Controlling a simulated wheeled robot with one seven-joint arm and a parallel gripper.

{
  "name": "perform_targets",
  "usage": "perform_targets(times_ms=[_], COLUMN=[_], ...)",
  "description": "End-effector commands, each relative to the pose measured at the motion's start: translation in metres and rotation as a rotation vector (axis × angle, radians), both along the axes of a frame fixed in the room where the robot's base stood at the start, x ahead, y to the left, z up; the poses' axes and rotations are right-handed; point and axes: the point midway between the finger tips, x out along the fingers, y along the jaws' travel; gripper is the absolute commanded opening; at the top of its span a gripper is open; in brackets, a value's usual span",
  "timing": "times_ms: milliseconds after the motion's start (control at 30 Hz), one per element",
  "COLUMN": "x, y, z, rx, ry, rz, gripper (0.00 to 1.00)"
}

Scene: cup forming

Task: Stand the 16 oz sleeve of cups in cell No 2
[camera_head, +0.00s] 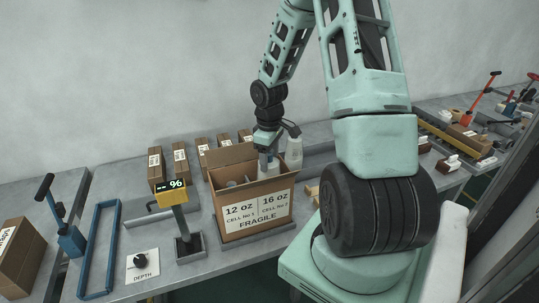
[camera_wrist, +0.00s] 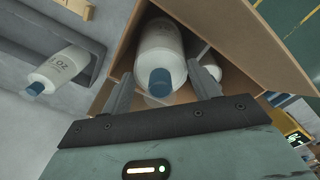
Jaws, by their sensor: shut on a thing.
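The carton (camera_head: 255,214) stands on the bench with its flaps open. Its front reads 12 oz, Cell No 1 on the left and 16 oz, Cell No 2 on the right. My gripper (camera_head: 268,160) reaches down into the right side, over cell No 2. In the wrist view my gripper (camera_wrist: 163,88) is shut on a white sleeve of cups with a blue end (camera_wrist: 158,50). The sleeve is inside the carton walls; its size mark is not readable, and whether its base touches the floor is hidden.
Another white sleeve (camera_head: 294,150) stands behind the carton; in the wrist view a sleeve marked 20 oz (camera_wrist: 57,70) is in a grey tray. Pale contents show in the left cell. A display post (camera_head: 180,215) stands left of the carton, with small brown boxes (camera_head: 180,163) behind.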

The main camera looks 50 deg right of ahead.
Motion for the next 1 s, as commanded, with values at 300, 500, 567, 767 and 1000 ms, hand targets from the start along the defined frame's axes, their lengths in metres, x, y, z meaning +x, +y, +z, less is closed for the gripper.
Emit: perform_targets(times_ms=[300,500,567,767,1000], x=[-0.001,0.0,0.0,0.0,0.0], y=[0.0,0.0,0.0,0.0,0.0], z=[-0.028,-0.043,-0.047,-0.063,-0.08], rx=[0.001,0.0,0.0,0.001,0.0], ry=[0.002,0.0,0.001,0.002,0.0], rz=[-0.001,0.0,0.0,-0.001,0.0], gripper=[0.2,0.2,0.2,0.2,0.2])
